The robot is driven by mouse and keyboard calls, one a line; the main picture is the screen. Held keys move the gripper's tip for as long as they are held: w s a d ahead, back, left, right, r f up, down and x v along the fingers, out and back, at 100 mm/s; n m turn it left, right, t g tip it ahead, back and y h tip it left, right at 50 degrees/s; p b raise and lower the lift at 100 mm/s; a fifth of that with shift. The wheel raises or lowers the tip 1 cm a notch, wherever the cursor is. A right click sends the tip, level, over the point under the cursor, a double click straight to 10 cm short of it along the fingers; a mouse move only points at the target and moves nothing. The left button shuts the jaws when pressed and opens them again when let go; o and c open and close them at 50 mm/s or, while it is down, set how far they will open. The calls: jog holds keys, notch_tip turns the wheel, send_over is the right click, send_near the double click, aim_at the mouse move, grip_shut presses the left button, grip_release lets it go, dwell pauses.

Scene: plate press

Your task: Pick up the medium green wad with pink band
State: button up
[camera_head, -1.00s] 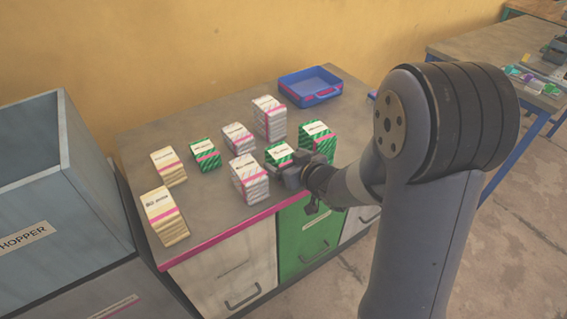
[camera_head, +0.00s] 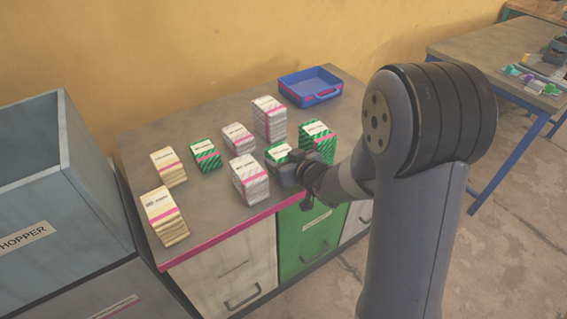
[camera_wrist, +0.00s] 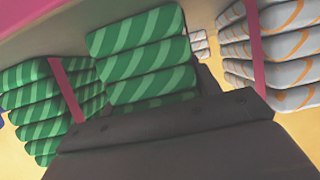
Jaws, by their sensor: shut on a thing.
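My gripper (camera_head: 286,168) is at the front of the table, shut on a green striped wad (camera_head: 277,151). That wad shows its white label on top in the head view. In the wrist view the same wad's striped layers (camera_wrist: 145,60) stand between the jaws, with no pink band visible on that face. The jaws hide its lower part in the head view. It looks upright, and I cannot tell whether it is clear of the tabletop. A taller green wad with a pink band (camera_head: 318,138) stands behind it to the right. A smaller green one with a pink band (camera_head: 206,155) stands to the left.
A grey-white wad (camera_head: 249,178) stands close to the left of my gripper. Other grey-white wads (camera_head: 269,118) and cream wads (camera_head: 161,214) share the table (camera_head: 215,205). A blue tray (camera_head: 311,87) lies at the back. A hopper (camera_head: 60,190) stands left.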

aim_at(284, 154)
jog(key=shift+r, duration=0.1)
jog(key=shift+c, duration=0.3)
notch_tip(284, 154, up, 10)
jog(key=p, duration=0.3)
jog(key=shift+p, duration=0.3)
